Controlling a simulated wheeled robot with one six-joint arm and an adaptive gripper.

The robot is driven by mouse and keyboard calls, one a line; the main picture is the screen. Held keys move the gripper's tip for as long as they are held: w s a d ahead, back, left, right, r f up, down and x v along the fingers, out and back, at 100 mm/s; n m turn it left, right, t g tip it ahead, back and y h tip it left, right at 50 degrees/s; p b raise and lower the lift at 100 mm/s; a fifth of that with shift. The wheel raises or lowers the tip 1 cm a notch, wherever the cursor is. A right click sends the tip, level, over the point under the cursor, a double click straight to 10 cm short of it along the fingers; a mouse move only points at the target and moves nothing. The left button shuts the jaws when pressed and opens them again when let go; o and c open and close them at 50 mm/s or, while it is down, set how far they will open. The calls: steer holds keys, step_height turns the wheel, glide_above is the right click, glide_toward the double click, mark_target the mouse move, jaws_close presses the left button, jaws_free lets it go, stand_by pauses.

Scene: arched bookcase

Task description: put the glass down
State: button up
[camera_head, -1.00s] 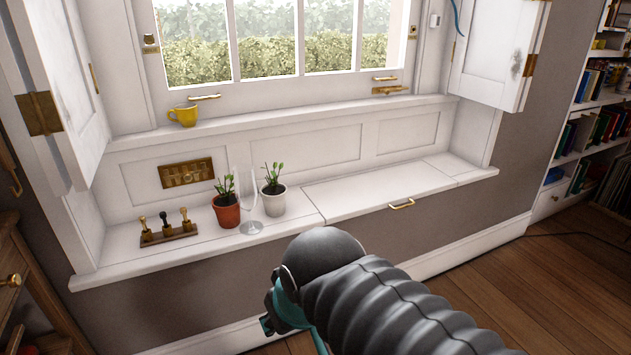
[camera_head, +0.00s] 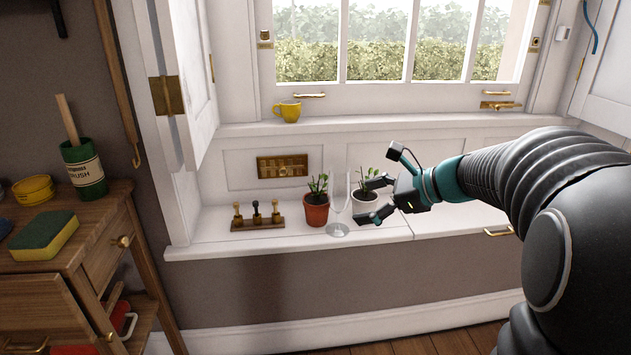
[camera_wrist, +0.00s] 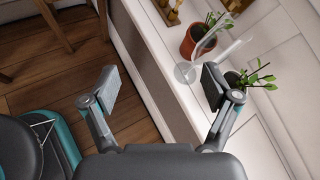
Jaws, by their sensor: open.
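The glass (camera_head: 338,229) is a tall clear flute standing upright on the white window seat (camera_head: 285,237), between the terracotta pot and the white pot. My gripper (camera_head: 371,200) is open and empty just right of the glass in the head view, its fingers pointing left and overlapping the white pot. Whether finger and glass touch cannot be told.
The terracotta pot (camera_head: 316,214) stands left of the glass and the white pot (camera_head: 366,209) right of it, both planted. A rack with brass pegs (camera_head: 257,222) is farther left. A yellow cup (camera_head: 287,111) sits on the upper ledge. A wooden cabinet (camera_head: 75,234) is at left.

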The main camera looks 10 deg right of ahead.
mark_target(349, 177)
steer(key=w+d+r+m+t+y, duration=0.1)
steer(key=w+d+m+t, duration=0.2)
steer(key=w+d+m, duration=0.25)
steer(key=x, duration=0.4)
steer(key=b+x, duration=0.1)
steer(key=x, duration=0.8)
steer(key=shift+w+d+f, duration=0.1)
steer(key=shift+w+d, duration=0.2)
steer(key=shift+w, duration=0.25)
steer(key=c, duration=1.4)
steer(key=shift+c, duration=0.2)
